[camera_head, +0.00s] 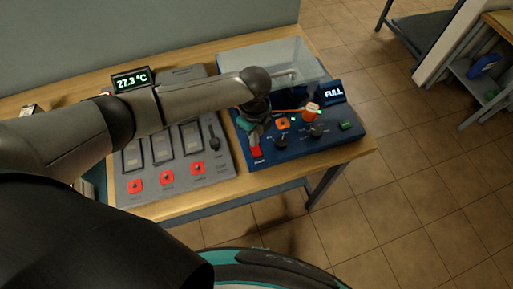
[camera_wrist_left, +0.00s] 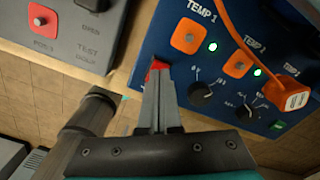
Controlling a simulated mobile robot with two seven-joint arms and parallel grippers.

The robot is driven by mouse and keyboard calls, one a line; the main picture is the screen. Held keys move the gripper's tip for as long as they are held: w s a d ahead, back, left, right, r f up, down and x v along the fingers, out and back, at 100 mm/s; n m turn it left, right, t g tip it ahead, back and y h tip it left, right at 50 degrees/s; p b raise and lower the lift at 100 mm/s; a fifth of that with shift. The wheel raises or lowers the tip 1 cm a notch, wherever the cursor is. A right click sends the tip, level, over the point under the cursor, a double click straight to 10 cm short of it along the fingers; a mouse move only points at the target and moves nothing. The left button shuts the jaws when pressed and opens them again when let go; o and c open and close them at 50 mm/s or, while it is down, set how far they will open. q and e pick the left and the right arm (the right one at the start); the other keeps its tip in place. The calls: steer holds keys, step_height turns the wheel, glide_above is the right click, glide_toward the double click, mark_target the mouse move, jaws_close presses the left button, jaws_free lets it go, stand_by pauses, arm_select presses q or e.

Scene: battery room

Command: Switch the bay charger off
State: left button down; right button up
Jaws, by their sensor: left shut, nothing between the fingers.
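The bay charger is a dark blue panel (camera_head: 290,148) on the right part of the wooden table. My right gripper is not in view.
A grey panel (camera_head: 222,168) with red buttons stands left of the charger, partly under my left arm. A temperature display (camera_head: 132,80) is behind it. An orange cable (camera_wrist_left: 235,35) crosses the charger's face to an orange plug (camera_wrist_left: 287,94).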

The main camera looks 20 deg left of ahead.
arm_select(q)
steer(key=shift+f+b, duration=0.6)
steer(key=shift+f, duration=0.35)
stand_by(0.7)
steer(key=shift+r, duration=0.1)
step_height(320, 180, up, 7)
steer(key=p, duration=0.7)
steer(key=shift+p, duration=0.35)
